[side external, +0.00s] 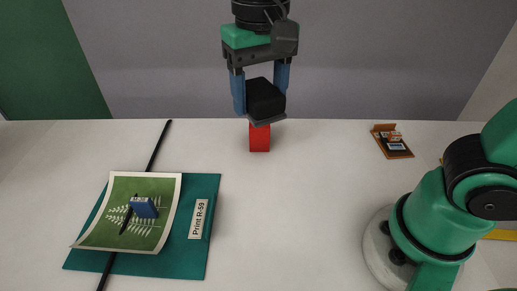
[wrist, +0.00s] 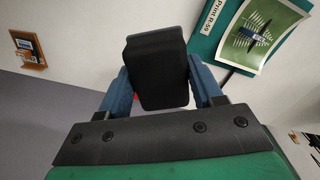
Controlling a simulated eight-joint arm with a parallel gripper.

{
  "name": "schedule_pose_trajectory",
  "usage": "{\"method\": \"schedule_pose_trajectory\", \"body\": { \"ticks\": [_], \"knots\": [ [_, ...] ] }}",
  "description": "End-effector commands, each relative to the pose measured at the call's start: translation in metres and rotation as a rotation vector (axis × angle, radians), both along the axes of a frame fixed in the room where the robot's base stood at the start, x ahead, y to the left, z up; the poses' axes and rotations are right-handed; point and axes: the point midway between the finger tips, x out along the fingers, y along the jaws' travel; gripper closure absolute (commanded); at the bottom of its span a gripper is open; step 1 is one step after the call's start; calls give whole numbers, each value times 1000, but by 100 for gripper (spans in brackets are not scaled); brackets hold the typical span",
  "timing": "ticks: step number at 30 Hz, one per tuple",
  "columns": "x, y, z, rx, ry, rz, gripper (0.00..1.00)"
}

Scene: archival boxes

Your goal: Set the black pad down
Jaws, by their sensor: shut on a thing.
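The black pad (side external: 265,98) is a dark block with a flat grey lower edge, tilted a little in the side view. My gripper (side external: 261,103) is shut on it, with a blue finger on each side. In the side view the pad is held up at the back of the white table, right above a red block (side external: 259,139). I cannot tell whether the pad touches the red block. In the wrist view the pad (wrist: 158,75) fills the space between the fingers (wrist: 160,85) and hides what lies below it.
A teal folder (side external: 213,190) labelled "Print R-59" lies at left, with a green leaf print (side external: 95,233) and a blue block (side external: 144,207) on it. A black rod (side external: 156,151) runs beneath it. A small orange-brown item (side external: 391,142) lies at right. The middle table is clear.

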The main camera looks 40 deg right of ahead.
Motion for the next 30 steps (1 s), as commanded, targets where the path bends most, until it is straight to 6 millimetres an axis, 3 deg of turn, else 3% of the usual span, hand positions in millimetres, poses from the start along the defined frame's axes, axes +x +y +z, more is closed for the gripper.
{"method": "schedule_pose_trajectory", "body": {
  "ticks": [1, 3, 9, 17, 30],
  "knots": [
    [-13, 19, 0, 0, 0, 64, 92],
    [-30, 40, 0, 0, 0, 130, 92],
    [-69, 74, -1, 0, 0, 263, 92],
    [-85, 85, -15, 1, 0, 312, 92],
    [-84, 85, -106, 1, 0, 310, 92]
  ]
}}
